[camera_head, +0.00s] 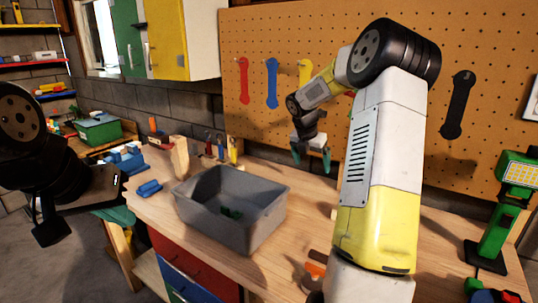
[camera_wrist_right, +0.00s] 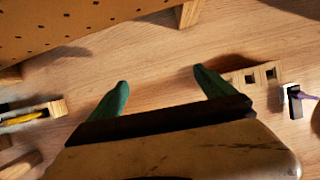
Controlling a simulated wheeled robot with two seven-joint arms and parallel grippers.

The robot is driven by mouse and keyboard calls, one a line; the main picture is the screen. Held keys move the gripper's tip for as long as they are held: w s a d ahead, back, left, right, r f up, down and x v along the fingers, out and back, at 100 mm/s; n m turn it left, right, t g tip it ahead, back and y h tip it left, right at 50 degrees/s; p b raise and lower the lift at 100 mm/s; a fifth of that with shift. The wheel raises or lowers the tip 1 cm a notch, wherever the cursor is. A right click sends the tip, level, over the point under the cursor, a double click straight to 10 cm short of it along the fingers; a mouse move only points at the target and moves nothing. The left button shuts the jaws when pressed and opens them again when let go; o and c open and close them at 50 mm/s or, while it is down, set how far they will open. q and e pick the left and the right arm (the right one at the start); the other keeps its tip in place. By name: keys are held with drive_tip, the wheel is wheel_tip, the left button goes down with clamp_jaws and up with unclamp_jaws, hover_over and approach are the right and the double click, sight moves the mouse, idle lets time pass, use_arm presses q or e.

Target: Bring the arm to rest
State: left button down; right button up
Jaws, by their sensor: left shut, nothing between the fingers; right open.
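My right arm rises over the workbench (camera_head: 150,212) and bends forward. Its gripper (camera_head: 311,159) hangs above the bench near the pegboard, to the right of the grey bin. The two green fingertips are apart with nothing between them. The right wrist view shows the same open gripper (camera_wrist_right: 161,90) over bare wood. My left gripper (camera_head: 49,234) is at the far left, dark and partly shadowed, beside the bench's left end. It is shut and holds nothing visible.
A green work lamp (camera_head: 500,225) is at right. A yellow cabinet (camera_head: 168,40) hangs above.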

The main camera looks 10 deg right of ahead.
drive_tip(key=s+a+r+m+t+y, duration=0.1)
drive_tip(key=s+a+r+m, duration=0.95)
drive_tip(key=s, duration=0.35)
drive_tip(key=s+a+m+t+y, duration=0.1)
drive_tip(key=s+a+m+y, duration=0.1)
drive_tip(key=s+a+m, duration=0.3)
drive_tip(key=s+a+m+t+y, duration=0.1)
drive_tip(key=s+a+m, duration=0.4)
drive_tip(key=s+m, duration=0.5)
drive_tip(key=s+y, duration=0.1)
drive_tip(key=s, duration=0.2)
drive_tip(key=shift+s+a+r+y, duration=0.3)
drive_tip(key=shift+a, duration=0.1)
